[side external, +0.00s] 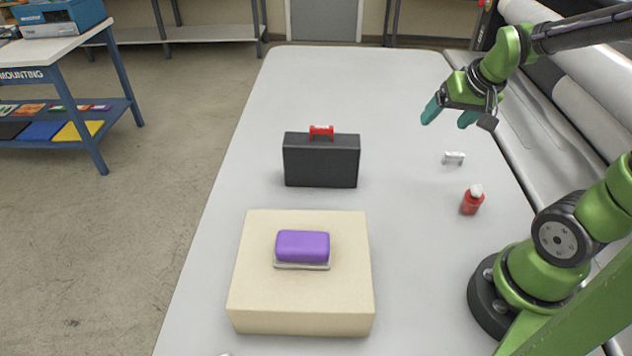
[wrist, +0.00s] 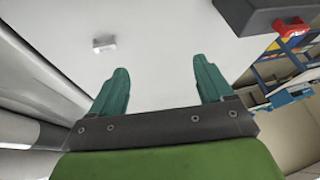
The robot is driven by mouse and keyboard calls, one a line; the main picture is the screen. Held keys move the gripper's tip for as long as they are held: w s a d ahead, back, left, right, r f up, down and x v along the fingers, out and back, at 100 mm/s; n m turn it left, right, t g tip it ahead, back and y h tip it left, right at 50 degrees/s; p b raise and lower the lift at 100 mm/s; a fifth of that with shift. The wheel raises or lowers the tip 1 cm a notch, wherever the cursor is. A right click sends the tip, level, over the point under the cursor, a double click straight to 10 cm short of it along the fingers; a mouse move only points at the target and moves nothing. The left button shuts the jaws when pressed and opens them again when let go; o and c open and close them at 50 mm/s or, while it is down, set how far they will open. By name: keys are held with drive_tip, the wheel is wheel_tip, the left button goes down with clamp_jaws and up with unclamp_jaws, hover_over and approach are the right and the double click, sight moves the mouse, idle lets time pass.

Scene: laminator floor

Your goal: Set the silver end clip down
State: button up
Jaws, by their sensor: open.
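The silver end clip (side external: 453,158) lies on the grey table (side external: 410,270) on its right side, a small bracket-like piece. It also shows in the wrist view (wrist: 104,43), at the upper left, beyond and left of the fingers. My gripper (side external: 449,116) hangs above the table near the clip, with its teal fingers apart. In the wrist view the gripper (wrist: 162,80) is open, with nothing between the fingers. The clip is clear of the fingers.
A black case (side external: 321,162) with a red clip (side external: 321,131) on top stands mid-table. A purple block on a grey tray (side external: 302,247) sits on a cream block (side external: 300,303). Large white rollers (side external: 590,110) line the right edge.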

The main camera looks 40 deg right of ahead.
drive_tip(key=s+a+r+n+t+y, duration=0.1)
drive_tip(key=s+a+r, duration=0.1)
drive_tip(key=a, duration=0.6)
drive_tip(key=s+a+r+n+t+y, duration=0.1)
drive_tip(key=s+a+r+n+y, duration=0.1)
drive_tip(key=a+r, duration=0.3)
drive_tip(key=a, duration=0.3)
drive_tip(key=shift+s+a+n+y, duration=0.15)
drive_tip(key=shift+s+n+y, duration=0.15)
drive_tip(key=shift+s, duration=0.05)
